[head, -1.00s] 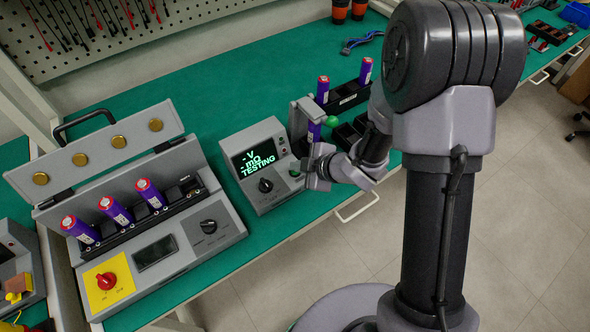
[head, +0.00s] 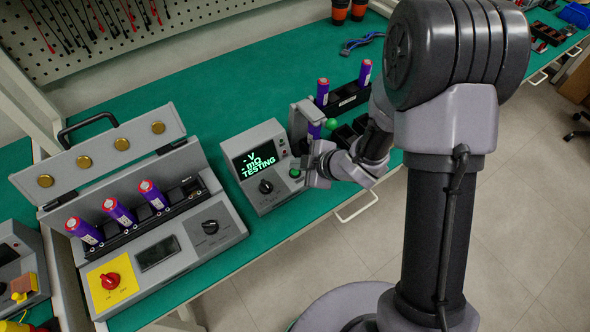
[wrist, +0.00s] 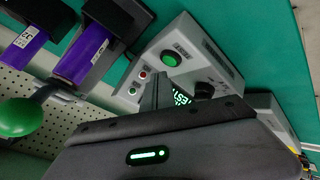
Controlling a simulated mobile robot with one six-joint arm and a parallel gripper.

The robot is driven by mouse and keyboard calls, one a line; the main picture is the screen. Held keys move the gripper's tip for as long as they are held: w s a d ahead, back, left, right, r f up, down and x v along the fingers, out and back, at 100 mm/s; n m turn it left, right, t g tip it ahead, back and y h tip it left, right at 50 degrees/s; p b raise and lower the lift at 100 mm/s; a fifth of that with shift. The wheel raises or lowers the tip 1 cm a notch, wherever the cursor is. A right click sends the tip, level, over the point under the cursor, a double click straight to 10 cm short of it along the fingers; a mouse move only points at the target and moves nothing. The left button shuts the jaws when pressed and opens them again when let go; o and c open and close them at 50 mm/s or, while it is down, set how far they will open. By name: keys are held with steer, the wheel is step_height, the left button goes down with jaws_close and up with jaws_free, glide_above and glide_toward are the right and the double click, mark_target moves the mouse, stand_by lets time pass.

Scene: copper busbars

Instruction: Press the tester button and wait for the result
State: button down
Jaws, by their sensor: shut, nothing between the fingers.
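The tester (head: 250,148) is a grey box on the green bench. Its screen (head: 256,161) reads "- V", "- mΩ" and "TESTING" in green. Its round green button (head: 294,173) is on the right of the front panel; in the wrist view the button (wrist: 172,58) is lit. A purple cell (head: 314,131) stands at the fixture right of the tester, by a green ball knob (head: 332,124). My gripper (head: 308,167) is shut and empty, just right of the button. In the wrist view its finger tips (wrist: 163,82) appear apart from the button.
Left of the tester is a grey case (head: 215,225) with an open lid, several purple cells and a red knob (head: 110,281) on yellow. Behind my gripper is a black rack (head: 348,97) with cells. Bench behind the tester is clear.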

mark_target(298, 174)
step_height(298, 174, up, 5)
steer(key=p, duration=0.4)
steer(key=shift+f, duration=0.1)
stand_by(0.5)
